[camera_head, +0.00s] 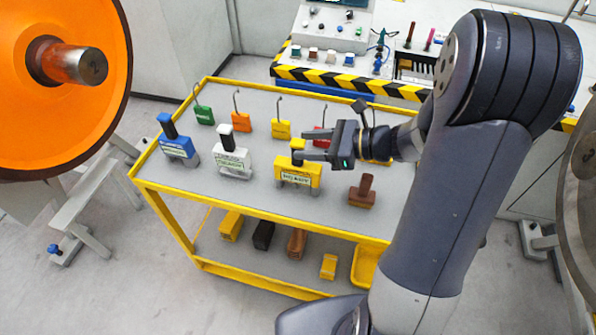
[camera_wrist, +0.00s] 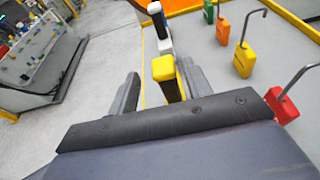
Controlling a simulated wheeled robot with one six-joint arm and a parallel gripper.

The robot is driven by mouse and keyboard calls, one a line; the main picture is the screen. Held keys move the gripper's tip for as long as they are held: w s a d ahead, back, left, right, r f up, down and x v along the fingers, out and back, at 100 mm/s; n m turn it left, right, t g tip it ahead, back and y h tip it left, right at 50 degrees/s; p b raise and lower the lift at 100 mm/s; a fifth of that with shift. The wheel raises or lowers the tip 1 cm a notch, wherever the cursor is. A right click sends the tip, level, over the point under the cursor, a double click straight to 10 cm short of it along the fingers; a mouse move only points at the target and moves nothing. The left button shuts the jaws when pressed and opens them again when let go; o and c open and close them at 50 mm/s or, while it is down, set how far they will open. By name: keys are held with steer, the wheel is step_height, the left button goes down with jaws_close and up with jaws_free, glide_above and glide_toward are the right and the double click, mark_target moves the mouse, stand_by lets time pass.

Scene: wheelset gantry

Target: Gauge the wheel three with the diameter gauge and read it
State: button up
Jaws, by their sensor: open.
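A yellow block-shaped gauge (camera_head: 300,171) with an upright handle and a label stands on the cart's top. My gripper (camera_head: 304,152) is open at its handle. In the wrist view the yellow handle (camera_wrist: 164,70) shows between the two spread fingers; contact cannot be told. A white gauge (camera_head: 232,160) and a blue gauge (camera_head: 178,148) stand to its left. The labels are too small to read surely, so which one is the diameter gauge cannot be told.
The yellow-framed cart (camera_head: 250,211) also holds a brown stamp-like block (camera_head: 362,191) and hooked tags in green (camera_head: 203,114), orange (camera_head: 242,122), yellow (camera_head: 281,128) and red (camera_head: 322,134). Its lower shelf holds several blocks. A workbench (camera_head: 340,72) with striped edge stands behind.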

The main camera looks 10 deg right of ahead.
mark_target(292, 145)
steer(key=x, duration=0.3)
steer(key=p+x, duration=0.1)
steer(key=x, duration=0.1)
steer(key=shift+w+f, duration=0.2)
steer(key=shift+f, duration=0.15)
steer(key=shift+d, duration=0.1)
jaws_close()
stand_by(0.3)
